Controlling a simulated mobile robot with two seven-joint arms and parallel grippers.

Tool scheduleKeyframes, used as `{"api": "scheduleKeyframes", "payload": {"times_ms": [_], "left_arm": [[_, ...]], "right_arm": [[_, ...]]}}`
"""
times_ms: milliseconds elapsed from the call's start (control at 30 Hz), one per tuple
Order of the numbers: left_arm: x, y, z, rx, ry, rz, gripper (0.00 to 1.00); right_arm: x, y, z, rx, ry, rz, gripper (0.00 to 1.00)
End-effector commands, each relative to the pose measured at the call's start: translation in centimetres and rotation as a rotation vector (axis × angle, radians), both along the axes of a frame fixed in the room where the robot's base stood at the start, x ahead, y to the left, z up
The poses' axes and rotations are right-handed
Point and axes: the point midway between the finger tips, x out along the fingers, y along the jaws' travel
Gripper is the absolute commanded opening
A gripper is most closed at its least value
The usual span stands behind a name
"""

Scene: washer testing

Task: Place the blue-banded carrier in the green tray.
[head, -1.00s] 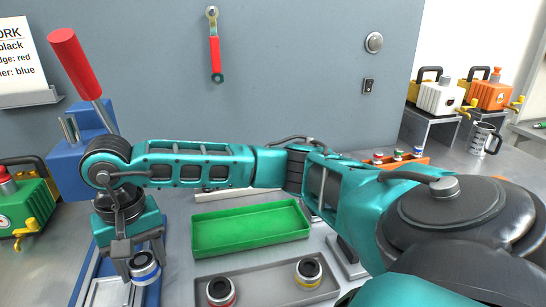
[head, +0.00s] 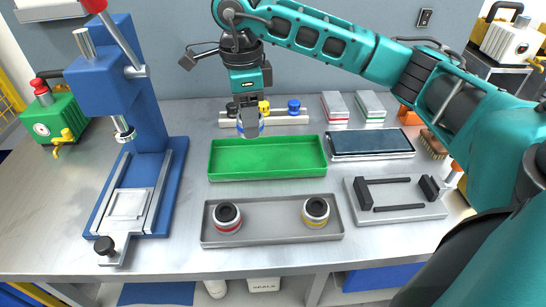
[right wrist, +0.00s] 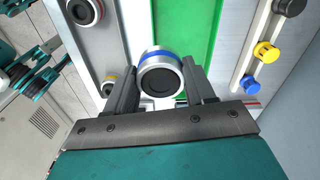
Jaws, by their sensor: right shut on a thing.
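My right gripper (head: 250,118) is shut on the blue-banded carrier (head: 250,128), a silvery cup with a blue ring and a dark centre. The carrier is held in the air and shows over the back edge of the green tray (head: 267,176) in the head view. In the right wrist view the carrier (right wrist: 161,76) sits between the two fingers of my right gripper (right wrist: 163,88), with part of the green tray (right wrist: 197,28) behind it. The green tray looks empty. My left gripper is not in view.
A grey tray (head: 272,237) in front holds a red-banded carrier (head: 227,217) and a yellow-banded carrier (head: 316,211). A blue press (head: 148,110) stands left. A rail with coloured knobs (head: 285,120) lies behind the green tray, and a dark-topped flat tray (head: 371,144) to its right.

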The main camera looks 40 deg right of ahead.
Motion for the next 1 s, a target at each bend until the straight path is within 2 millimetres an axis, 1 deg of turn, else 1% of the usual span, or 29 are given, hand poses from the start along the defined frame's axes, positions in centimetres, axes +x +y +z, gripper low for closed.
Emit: {"api": "scheduleKeyframes", "payload": {"times_ms": [33, 100, 700, 800, 900, 1000], "left_arm": [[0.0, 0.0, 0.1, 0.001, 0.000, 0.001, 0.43], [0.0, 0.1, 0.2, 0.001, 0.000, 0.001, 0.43], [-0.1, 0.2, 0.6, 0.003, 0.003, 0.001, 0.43], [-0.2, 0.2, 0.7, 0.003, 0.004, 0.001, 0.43], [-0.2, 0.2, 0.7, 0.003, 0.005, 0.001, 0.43], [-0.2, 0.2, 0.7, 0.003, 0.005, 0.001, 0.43]], "right_arm": [[0.3, -0.4, 0.5, -0.001, -0.002, -0.105, 0.12], [0.5, -0.8, 1.1, -0.003, -0.002, -0.253, 0.12], [2.1, -4.4, 5.9, -0.006, 0.026, -1.520, 0.12], [2.3, -4.9, 6.5, -0.008, 0.035, -1.693, 0.12], [2.4, -5.2, 7.0, -0.011, 0.043, -1.825, 0.12], [2.4, -5.4, 7.3, -0.013, 0.049, -1.912, 0.12]]}}
